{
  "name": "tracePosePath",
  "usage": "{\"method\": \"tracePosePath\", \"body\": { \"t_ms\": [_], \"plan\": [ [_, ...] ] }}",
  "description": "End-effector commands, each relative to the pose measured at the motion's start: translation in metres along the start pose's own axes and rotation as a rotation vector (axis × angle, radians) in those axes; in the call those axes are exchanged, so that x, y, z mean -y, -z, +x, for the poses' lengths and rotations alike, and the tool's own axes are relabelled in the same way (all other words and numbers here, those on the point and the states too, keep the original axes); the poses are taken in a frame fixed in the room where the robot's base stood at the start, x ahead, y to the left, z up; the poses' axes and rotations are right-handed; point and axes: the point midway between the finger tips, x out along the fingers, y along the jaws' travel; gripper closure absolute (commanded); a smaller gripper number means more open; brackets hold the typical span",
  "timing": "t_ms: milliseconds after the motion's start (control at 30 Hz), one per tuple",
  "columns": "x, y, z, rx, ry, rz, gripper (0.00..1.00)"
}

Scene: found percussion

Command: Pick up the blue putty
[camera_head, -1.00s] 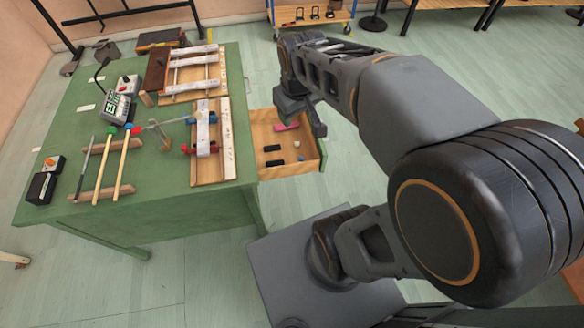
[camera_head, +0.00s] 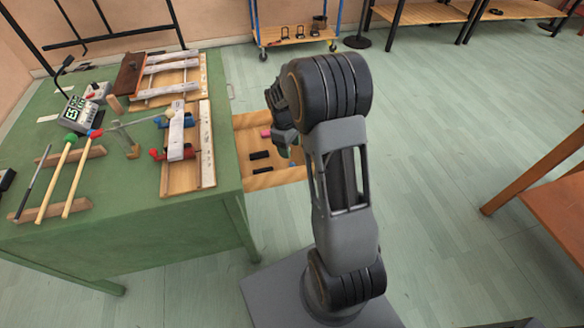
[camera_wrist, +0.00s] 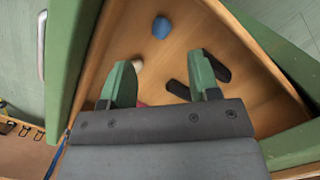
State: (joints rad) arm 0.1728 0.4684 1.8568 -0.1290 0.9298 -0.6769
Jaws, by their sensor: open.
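The blue putty (camera_wrist: 161,27) is a small rounded lump on the wooden floor of an open drawer (camera_head: 270,180). It shows near the top of the wrist view, ahead of the fingertips and apart from them. My gripper (camera_wrist: 161,62) is open, its two green-faced fingers spread with no object held between them. In the head view my gripper (camera_head: 286,147) is over the drawer, and my arm hides part of the drawer.
The drawer also holds black blocks (camera_wrist: 178,90), a pale lump (camera_wrist: 137,66) beside the left finger and a pink piece (camera_head: 265,133). Drawer walls close in around the gripper. The green table (camera_head: 110,235) carries mallets (camera_head: 60,180) and wooden frames (camera_head: 205,150).

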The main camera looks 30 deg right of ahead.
Motion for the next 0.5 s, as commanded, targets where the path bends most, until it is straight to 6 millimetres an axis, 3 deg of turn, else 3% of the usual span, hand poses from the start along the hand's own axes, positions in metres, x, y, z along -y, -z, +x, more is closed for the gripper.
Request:
{"method": "tracePosePath", "body": {
  "t_ms": [100, 367, 500],
  "plan": [
    [0.000, 0.000, 0.015, 0.001, 0.001, 0.001, 0.44],
    [0.001, 0.000, 0.030, 0.001, 0.002, 0.001, 0.44],
    [0.001, -0.001, 0.051, 0.002, 0.002, 0.002, 0.44]
  ]
}}
